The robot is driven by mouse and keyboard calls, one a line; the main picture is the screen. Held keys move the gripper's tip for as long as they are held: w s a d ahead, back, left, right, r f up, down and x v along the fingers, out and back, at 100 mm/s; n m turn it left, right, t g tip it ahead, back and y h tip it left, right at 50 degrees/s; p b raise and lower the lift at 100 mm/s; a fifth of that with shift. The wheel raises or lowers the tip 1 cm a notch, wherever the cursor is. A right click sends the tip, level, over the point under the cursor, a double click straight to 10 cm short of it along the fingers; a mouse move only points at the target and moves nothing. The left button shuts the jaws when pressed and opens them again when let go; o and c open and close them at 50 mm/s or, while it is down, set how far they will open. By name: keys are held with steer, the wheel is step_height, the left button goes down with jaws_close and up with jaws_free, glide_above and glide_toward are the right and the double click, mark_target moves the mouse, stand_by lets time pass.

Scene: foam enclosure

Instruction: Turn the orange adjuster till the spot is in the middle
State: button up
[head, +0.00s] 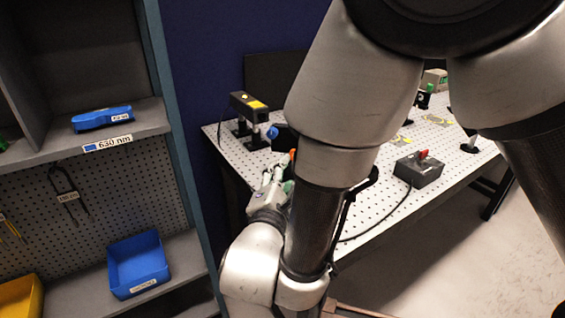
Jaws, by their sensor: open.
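A small orange part, which looks like the orange adjuster (292,154), shows at the left end of the perforated table, mostly hidden behind my arm. A blue knob (272,132) sits just to its upper left on a dark mount. My gripper (271,174) is open, just below and left of the orange part, at the table's near left edge. I cannot tell whether it touches anything. A green part (288,187) shows beside it, partly hidden. The spot is not visible in this view.
The perforated table (372,205) carries a black box with a yellow label (249,106) at its left end. A dark box with a red switch (421,168) and cable stands right. A shelf unit (175,150) with blue trays (138,264) is at left. Bare floor lies lower right.

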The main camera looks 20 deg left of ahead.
steer(key=w, duration=0.7)
steer(key=shift+w+a, duration=0.25)
steer(key=shift+w, duration=0.15)
jaws_close()
